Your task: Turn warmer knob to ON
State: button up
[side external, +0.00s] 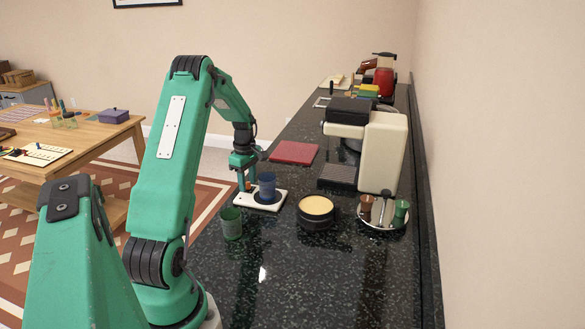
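The warmer (272,206) is a small white plate with a dark round pad, lying on the black counter. A blue mug (267,184) stands on the pad. A small orange-brown piece (248,187) at the warmer's left far side looks like its knob; its pointer and any markings are too small to read. My gripper (246,184) points down at this piece, left of the mug. Its fingers partly hide the piece. I cannot tell whether they touch it or how far apart they are.
A green cup (231,223) stands close in front of the warmer. A round tin (316,211) and a tray (382,222) with brown and green cups are to the right. A cream coffee machine (382,150) and a red mat (294,152) lie beyond. The near counter is clear.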

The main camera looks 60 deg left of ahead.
grip_shut()
